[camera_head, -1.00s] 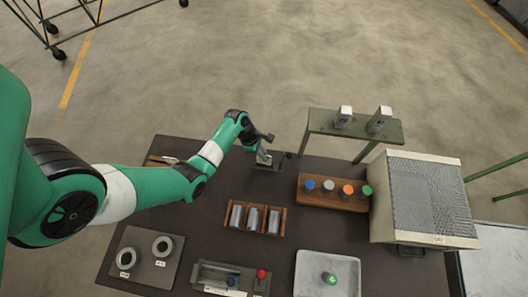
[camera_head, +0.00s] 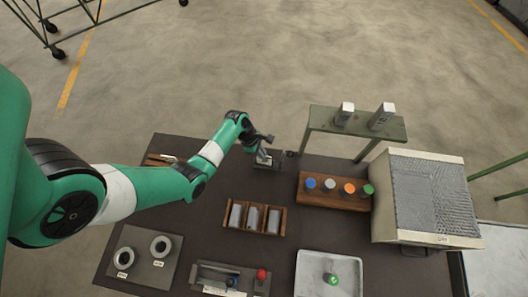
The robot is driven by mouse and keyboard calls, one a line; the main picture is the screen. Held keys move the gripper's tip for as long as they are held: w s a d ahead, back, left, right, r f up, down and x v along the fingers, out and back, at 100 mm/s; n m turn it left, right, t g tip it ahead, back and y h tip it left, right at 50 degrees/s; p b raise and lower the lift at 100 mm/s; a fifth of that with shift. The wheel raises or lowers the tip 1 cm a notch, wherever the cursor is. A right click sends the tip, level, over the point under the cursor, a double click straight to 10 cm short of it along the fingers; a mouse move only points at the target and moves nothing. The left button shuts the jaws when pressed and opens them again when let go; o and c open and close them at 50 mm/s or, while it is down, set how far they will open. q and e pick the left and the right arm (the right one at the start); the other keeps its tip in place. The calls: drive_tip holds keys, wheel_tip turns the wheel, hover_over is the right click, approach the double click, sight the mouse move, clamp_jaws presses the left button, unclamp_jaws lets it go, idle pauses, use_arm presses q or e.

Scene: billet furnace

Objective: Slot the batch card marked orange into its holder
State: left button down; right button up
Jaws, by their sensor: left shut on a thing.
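My left gripper (camera_head: 264,146) is at the far edge of the dark table, pointing down. It is shut on a small pale card (camera_head: 263,157), mostly hidden by the fingers. The card is at a small dark holder (camera_head: 278,162) on the table. I cannot tell whether the card sits in the holder's slot or just above it. No orange mark on the card can be made out at this size. My right gripper is not in view.
A wooden block (camera_head: 335,200) with blue, grey, orange and green-topped pegs stands right of the holder. A wooden rack (camera_head: 283,222) with metal billets is nearer. A furnace box (camera_head: 433,240), a white tray (camera_head: 300,280) and a plate with rings (camera_head: 145,270) stand around.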

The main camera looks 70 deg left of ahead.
use_arm(q)
drive_tip(key=shift+f, duration=0.45)
drive_tip(key=c, duration=0.9)
unclamp_jaws()
drive_tip(key=p+v, duration=0.3)
drive_tip(key=v, duration=0.8)
drive_tip(key=shift+s+a+r, duration=0.15)
drive_tip(key=shift+r, duration=0.15)
